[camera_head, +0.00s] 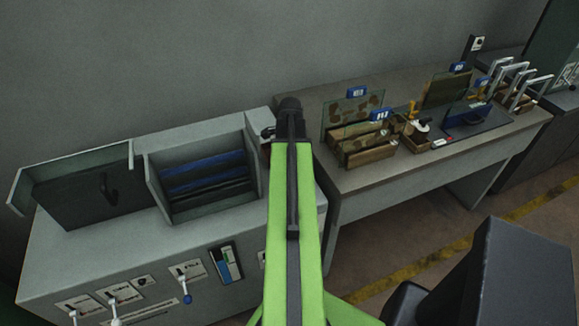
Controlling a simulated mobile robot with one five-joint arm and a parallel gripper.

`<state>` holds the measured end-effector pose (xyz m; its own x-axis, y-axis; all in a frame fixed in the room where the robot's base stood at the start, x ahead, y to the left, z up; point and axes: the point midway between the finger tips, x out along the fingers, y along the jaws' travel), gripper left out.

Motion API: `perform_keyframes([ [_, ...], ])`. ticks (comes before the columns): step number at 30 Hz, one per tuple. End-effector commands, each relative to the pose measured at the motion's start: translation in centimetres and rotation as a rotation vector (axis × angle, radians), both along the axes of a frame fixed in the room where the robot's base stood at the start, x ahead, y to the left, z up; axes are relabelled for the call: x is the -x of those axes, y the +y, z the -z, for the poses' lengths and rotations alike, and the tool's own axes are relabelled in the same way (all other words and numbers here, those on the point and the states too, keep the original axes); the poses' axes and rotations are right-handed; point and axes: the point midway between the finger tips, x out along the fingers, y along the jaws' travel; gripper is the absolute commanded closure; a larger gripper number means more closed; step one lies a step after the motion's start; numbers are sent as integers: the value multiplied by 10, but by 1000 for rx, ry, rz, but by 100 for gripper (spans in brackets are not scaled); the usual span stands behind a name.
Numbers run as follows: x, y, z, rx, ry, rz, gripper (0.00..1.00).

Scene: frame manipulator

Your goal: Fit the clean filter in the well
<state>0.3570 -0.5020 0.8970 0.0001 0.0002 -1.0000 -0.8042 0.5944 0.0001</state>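An open-topped box-shaped well (150,178) is set in the grey cabinet, with blue and dark bands inside it. A dark panel with a hooked handle (106,190) lies to its left, beside a pale raised frame (17,192). I cannot tell which thing is the clean filter. Camouflage-patterned panels stand in a wooden rack (366,155) on the bench, under blue labels. Another upright patterned panel (440,93) stands farther right. My green arm reaches up the middle to a dark end (290,106); its fingers cannot be made out, and no held object shows.
The cabinet front (55,285) carries levers, labels and a blue-and-white gauge (226,263). The bench (350,181) also holds a dark blue tray (468,119), small tools and a rack with pale handles (512,84). Floor with a yellow line (400,275) lies in front.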

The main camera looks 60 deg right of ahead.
Motion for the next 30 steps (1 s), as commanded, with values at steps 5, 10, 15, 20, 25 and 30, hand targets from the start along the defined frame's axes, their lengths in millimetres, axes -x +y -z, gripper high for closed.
perform_keyframes([
  [5, 0, 0, 4, 0, 0, 0, 98],
  [10, 0, 0, 3, 0, 0, -1, 98],
  [15, 0, 0, 3, 0, 0, -1, 33],
  [20, -1, 0, 3, 0, 0, -1, 28],
  [25, -1, 0, 3, 0, 0, -1, 28],
  [30, -1, 0, -9, 0, 0, -1, 28],
])
